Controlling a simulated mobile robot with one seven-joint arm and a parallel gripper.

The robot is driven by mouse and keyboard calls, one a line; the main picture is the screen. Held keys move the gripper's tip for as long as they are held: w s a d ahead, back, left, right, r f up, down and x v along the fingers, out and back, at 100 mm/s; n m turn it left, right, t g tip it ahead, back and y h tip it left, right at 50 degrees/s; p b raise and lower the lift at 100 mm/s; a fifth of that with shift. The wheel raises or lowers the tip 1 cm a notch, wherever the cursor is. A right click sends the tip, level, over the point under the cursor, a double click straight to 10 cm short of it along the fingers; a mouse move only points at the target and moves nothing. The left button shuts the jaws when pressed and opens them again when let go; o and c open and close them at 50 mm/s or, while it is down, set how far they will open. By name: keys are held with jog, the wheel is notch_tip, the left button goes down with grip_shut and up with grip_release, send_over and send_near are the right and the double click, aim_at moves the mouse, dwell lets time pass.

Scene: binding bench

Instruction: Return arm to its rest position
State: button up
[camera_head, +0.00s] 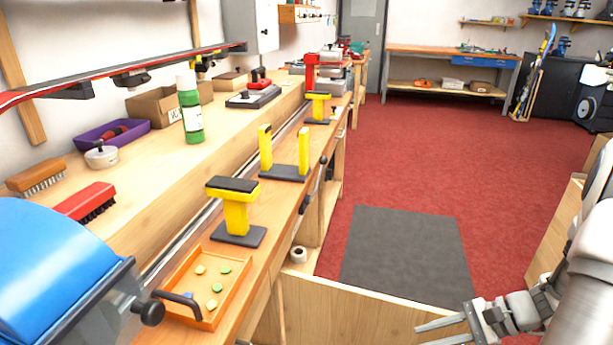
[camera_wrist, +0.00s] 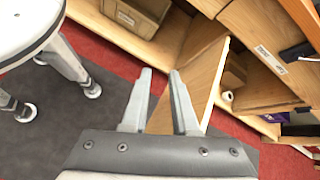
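My gripper (camera_head: 442,331) is at the lower right in the head view, to the right of the workbench and low over the floor. In the wrist view, my gripper (camera_wrist: 160,88) has its two fingers apart with nothing between them. It is open and empty. Part of my arm shows at the right edge of the head view.
The workbench (camera_head: 160,160) runs along the left with yellow vises (camera_head: 236,212) and an orange tray (camera_head: 215,325). A wooden panel (camera_head: 350,318) stands near my gripper. A white round stool (camera_wrist: 28,28) shows in the wrist view. Red floor (camera_head: 400,160) is clear beyond the grey mat (camera_head: 405,250).

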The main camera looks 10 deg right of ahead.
jog(key=s+a+r+n+t+h, duration=0.1)
jog(key=s+a+r+n+h, duration=0.3)
jog(key=a+r+n, duration=0.55)
jog(key=s+a+r+n+t+h, duration=0.1)
jog(key=s+a+r+n+h, duration=0.2)
jog(key=a+r+n+h, duration=0.7)
jog(key=d+r+m+y+p, duration=0.3)
jog(key=r+p, duration=2)
jog(key=r, duration=0.3)
jog(key=shift+y, duration=0.4)
